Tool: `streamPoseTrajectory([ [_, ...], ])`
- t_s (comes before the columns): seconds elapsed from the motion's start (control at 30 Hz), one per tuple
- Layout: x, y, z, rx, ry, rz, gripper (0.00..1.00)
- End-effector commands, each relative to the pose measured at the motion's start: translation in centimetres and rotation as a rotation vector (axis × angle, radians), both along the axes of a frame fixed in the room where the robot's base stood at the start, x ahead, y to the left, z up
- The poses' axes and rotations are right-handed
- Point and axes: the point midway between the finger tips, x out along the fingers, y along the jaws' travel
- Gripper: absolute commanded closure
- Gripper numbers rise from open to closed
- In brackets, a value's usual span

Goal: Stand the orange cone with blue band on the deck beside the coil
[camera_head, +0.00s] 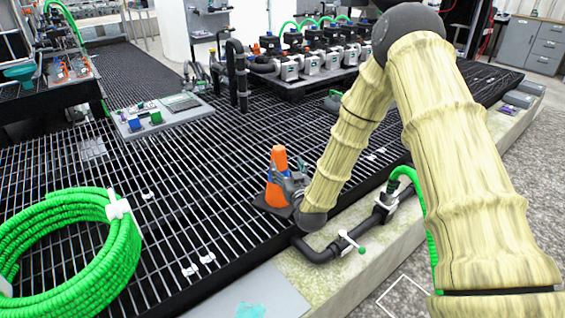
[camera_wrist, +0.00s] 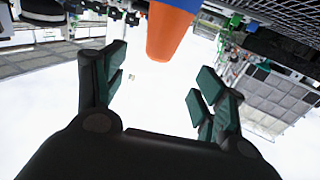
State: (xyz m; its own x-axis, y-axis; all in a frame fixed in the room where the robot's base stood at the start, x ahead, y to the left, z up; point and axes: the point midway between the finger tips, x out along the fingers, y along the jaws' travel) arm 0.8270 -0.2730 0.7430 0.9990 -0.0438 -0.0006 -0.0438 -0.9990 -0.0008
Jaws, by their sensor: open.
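The orange cone (camera_head: 279,158) with a blue band stands upright on the black grating deck (camera_head: 190,160), near its front edge. In the wrist view the cone's orange tip (camera_wrist: 168,35) hangs from the top edge, with a strip of blue above it. My gripper (camera_wrist: 162,72) is open, its fingers apart to either side of the tip's line, and nothing is clasped. In the head view my gripper (camera_head: 290,186) is right at the cone and hides part of its lower right side. The green coil (camera_head: 75,262) lies on the deck at the left, well apart from the cone.
Several pumps (camera_head: 310,55) stand at the back. A grey panel (camera_head: 160,117) lies behind. Bare grating with small white clips lies between coil and cone.

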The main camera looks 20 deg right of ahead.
Motion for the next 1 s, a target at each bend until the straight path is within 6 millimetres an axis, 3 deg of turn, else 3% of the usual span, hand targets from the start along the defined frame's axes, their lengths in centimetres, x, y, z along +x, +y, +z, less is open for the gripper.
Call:
streamPoseTrajectory([
  [0.33,-1.4,0.1,-0.4,0.000,0.011,0.002,0.29],
  [0.43,-2.6,0.6,-2.8,0.004,0.076,0.014,0.29],
  [0.53,-5.4,1.7,-7.6,0.014,0.210,0.038,0.29],
  [0.67,-11.5,3.1,-15.3,0.032,0.449,0.066,0.29],
  [0.8,-19.7,4.2,-22.3,0.049,0.712,0.083,0.29],
  [0.87,-23.6,4.5,-24.9,0.056,0.826,0.084,0.29],
  [1.0,-33.3,4.7,-29.4,0.067,1.091,0.076,0.29],
])
